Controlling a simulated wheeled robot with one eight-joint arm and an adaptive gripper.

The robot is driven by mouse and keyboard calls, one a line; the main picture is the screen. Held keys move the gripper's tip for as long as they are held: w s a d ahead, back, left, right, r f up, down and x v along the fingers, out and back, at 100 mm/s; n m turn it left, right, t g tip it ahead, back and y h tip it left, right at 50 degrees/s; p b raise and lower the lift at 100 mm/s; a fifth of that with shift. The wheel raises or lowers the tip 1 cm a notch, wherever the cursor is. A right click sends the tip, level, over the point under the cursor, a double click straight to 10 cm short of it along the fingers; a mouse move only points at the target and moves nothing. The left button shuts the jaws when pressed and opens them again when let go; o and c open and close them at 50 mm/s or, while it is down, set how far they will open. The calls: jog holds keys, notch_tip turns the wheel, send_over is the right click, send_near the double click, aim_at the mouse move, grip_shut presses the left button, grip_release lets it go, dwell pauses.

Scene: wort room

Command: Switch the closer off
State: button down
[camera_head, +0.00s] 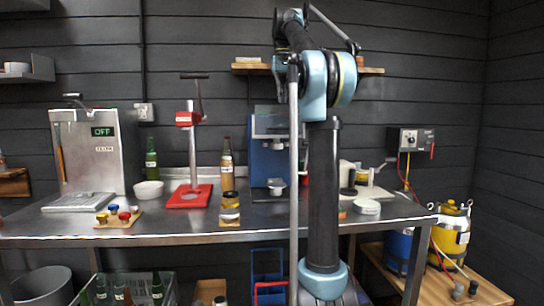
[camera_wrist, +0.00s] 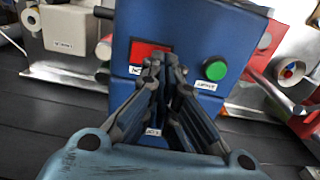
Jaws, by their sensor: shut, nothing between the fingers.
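A blue machine, which I take to be the closer, stands on the bench in the head view (camera_head: 268,158), partly hidden behind my arm. Its blue front panel fills the middle of the wrist view (camera_wrist: 195,32). The panel has a red switch (camera_wrist: 143,53) on the left and a round green button (camera_wrist: 215,69) on the right, with small labels I cannot read. My gripper (camera_wrist: 165,60) is shut and empty, its tips in front of the red switch and overlapping its right part. I cannot tell whether they touch it. The gripper is hidden in the head view.
A silver machine with an "OFF" display (camera_head: 103,131) stands at the bench's left. A red lever stand (camera_head: 188,196), a brown bottle (camera_head: 227,172) and a jar (camera_head: 230,207) are left of the blue machine. A white lid (camera_head: 367,207) lies to the right.

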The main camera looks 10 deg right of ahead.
jog(key=shift+r, duration=1.7)
